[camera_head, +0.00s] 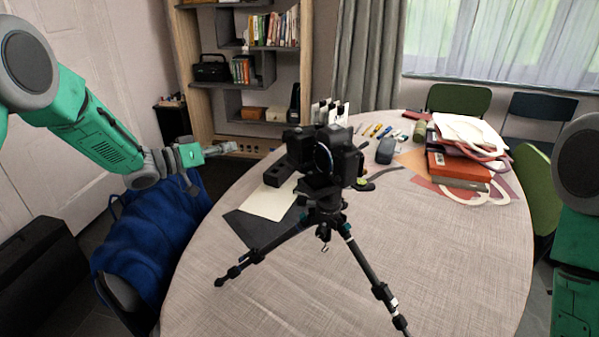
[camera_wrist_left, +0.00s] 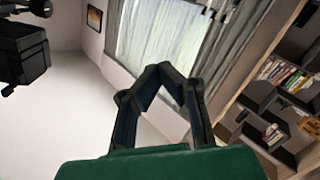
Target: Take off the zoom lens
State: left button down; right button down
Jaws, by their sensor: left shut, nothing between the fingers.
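A black camera (camera_head: 345,158) sits on top of a dark tripod (camera_head: 326,203) standing on the table. A round dark ring with a bluish rim shows on the camera, and black parts stick out to its left. I cannot clearly tell the zoom lens from the camera body. My left gripper (camera_head: 230,148) is left of the camera, apart from it, and points towards it. It is empty, and in the left wrist view its fingertips (camera_wrist_left: 162,72) meet. A black object at that view's upper left may be the camera equipment. My right gripper is out of view.
The oval table (camera_head: 450,270) has bare cloth at the front. A dark folder with a pale sheet (camera_head: 268,203) lies left of the tripod. A grey case (camera_head: 386,151), pens, an orange-red book (camera_head: 458,171) and a bag lie at the back right.

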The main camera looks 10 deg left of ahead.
pick_arm(q)
jog(key=w+d+f+b, duration=0.3)
jog(key=w+f+b, duration=0.4)
jog(key=b, duration=0.3)
jog(key=w+d+f+g+y+b, duration=0.1)
jog(key=w+d+f+b, duration=0.2)
jog(key=w+f+b, duration=0.4)
notch_tip(320, 180, down, 3)
jog(key=b, duration=0.3)
jog(key=shift+r+n, duration=0.2)
jog(key=shift+n, duration=0.1)
dwell(1.9)
jog(key=shift+r, duration=0.1)
jog(key=c, duration=2.1)
grip_release()
jog(key=shift+o, duration=0.2)
